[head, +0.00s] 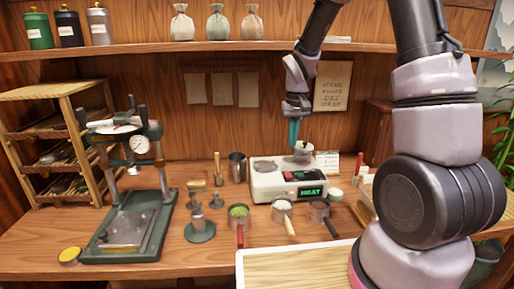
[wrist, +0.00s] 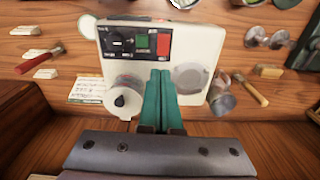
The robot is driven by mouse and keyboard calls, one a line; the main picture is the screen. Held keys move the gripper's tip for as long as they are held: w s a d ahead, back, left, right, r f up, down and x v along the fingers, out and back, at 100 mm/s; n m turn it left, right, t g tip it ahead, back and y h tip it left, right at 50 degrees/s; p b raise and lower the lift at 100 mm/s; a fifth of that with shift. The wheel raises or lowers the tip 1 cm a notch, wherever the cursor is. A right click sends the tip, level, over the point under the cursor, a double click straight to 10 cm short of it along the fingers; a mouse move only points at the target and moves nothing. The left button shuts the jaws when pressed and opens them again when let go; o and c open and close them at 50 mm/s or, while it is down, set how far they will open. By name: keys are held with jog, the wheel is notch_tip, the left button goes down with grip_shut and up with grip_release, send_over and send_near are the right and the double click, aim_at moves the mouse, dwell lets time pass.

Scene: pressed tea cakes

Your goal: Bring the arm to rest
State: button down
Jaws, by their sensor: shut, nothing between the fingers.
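My gripper (head: 294,132) has teal fingers that point down over the heating device (head: 262,186). The fingers are closed together and empty, also in the wrist view (wrist: 161,80). The device is a cream box with a green "HEAT" display and sits on the wooden counter. A pale round lidded item (head: 302,153) stands on its right part; the wrist view shows it from above with a dark knob (wrist: 123,100). A round grey plate (wrist: 190,77) lies on the device's other side. In the wrist view the fingers cover part of the device.
A green press with a gauge (head: 141,146) stands left on the counter. Small handled pans, one with green leaves (head: 239,212), line the front. A metal cup (head: 237,166) is left of the device. A wooden tray (head: 300,265) is at the front edge. A shelf (head: 150,50) runs above.

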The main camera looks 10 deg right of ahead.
jog(key=s+d+r+m+t, duration=0.15)
jog(key=s+r, duration=0.25)
jog(key=r, duration=0.4)
jog(key=s+d+r+m+t, duration=0.1)
jog(key=s+d+r+t, duration=0.1)
jog(key=s+r, duration=0.45)
jog(key=s+d+r+m+t+y, duration=0.1)
jog(key=s+r+t, duration=0.2)
jog(key=s+r, duration=0.6)
jog(key=shift+s+d+r+y, duration=0.2)
jog(key=shift+s+r+y, duration=0.15)
jog(key=shift+s, duration=0.75)
